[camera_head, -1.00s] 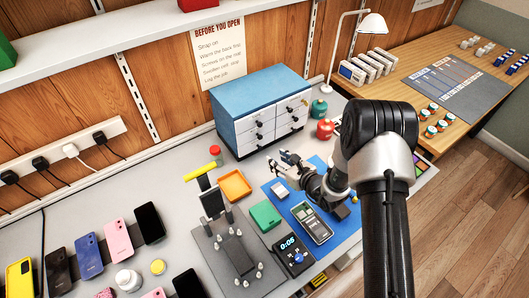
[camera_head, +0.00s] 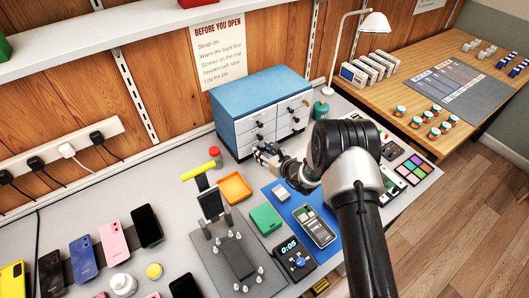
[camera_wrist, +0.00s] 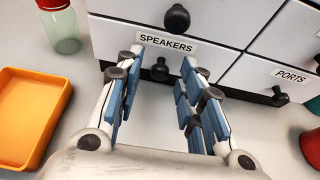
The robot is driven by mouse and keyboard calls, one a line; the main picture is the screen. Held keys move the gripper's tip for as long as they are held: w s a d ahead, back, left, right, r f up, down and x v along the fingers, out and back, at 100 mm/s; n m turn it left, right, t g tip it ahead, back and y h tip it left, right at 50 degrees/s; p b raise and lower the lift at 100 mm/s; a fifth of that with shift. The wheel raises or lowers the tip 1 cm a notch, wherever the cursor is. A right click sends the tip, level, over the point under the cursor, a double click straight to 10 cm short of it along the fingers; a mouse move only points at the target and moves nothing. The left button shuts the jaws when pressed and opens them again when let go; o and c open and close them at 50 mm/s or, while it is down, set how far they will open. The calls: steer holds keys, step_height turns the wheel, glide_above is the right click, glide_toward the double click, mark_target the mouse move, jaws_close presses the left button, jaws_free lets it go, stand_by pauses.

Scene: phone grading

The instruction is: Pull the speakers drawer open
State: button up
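The blue cabinet (camera_head: 255,95) with white drawer fronts stands against the back wall. In the wrist view, the drawer labelled SPEAKERS (camera_wrist: 215,57) is in the bottom row and looks shut. Its dark round knob (camera_wrist: 160,70) sits just below the label. My gripper (camera_wrist: 162,60) is open, with blue-padded fingers on either side of the knob and a gap to it on both sides. Nothing is held. In the head view my gripper (camera_head: 266,154) is low in front of the cabinet, partly hiding the lower drawers.
An orange tray (camera_wrist: 28,115) and a red-capped jar (camera_wrist: 60,25) lie left of my gripper. A red object (camera_wrist: 311,148) is at the right edge. A blue mat (camera_head: 300,226) with a phone (camera_head: 314,226) lies in front.

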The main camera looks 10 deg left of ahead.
jaws_close()
stand_by(0.5)
